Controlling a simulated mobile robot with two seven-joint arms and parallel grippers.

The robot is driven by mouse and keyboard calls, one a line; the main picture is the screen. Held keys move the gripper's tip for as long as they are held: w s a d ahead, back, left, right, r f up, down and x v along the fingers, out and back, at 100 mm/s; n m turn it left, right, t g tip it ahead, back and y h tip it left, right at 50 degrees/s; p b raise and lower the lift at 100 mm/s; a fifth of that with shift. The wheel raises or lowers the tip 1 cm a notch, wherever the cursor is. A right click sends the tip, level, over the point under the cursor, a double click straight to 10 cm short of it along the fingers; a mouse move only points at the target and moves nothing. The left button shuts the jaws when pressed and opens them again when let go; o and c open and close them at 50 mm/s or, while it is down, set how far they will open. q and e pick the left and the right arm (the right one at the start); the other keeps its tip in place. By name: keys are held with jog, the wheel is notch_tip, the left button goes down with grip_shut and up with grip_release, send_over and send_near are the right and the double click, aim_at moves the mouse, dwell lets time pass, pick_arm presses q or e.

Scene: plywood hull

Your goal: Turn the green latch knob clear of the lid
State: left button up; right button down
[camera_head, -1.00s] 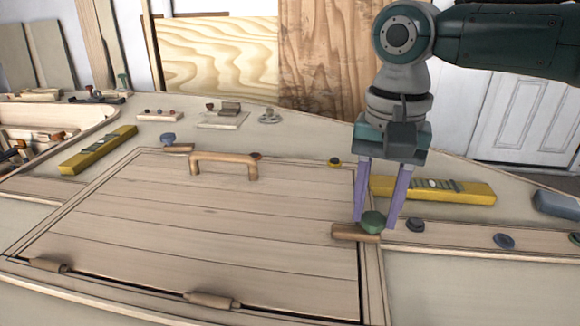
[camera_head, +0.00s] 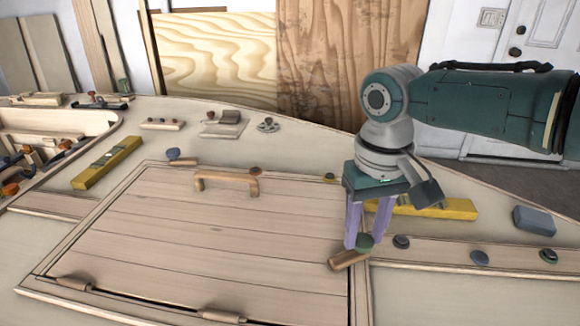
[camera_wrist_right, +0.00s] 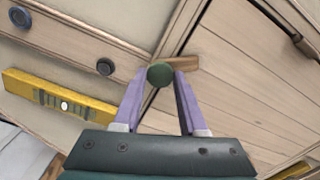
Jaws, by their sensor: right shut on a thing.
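The green latch knob (camera_head: 364,243) sits on a short wooden latch bar (camera_head: 349,260) at the right edge of the wooden lid (camera_head: 200,230). The bar lies at a slant, and its left end still overlaps the lid's edge. My right gripper (camera_head: 366,242) points down from above with its purple fingers shut on the green knob. In the right wrist view the green knob (camera_wrist_right: 160,74) is between the fingertips, and the wooden bar (camera_wrist_right: 183,68) sticks out to the right of it over the lid. My left gripper is not in view.
A wooden handle (camera_head: 227,182) is on the lid. A blue-grey knob (camera_head: 173,153) marks another latch at the lid's far left corner. A yellow level (camera_head: 430,207) lies behind my right gripper. Dark knobs (camera_head: 401,241) line the strip to the right.

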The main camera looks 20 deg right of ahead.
jog(key=n, duration=0.2)
jog(key=shift+n, duration=0.4)
jog(key=n, duration=0.3)
jog(key=shift+n+p, duration=0.3)
jog(key=shift+p, duration=0.05)
jog(key=n, duration=0.4)
jog(key=shift+n, duration=1.3)
jog(key=shift+c, duration=2.3)
grip_release()
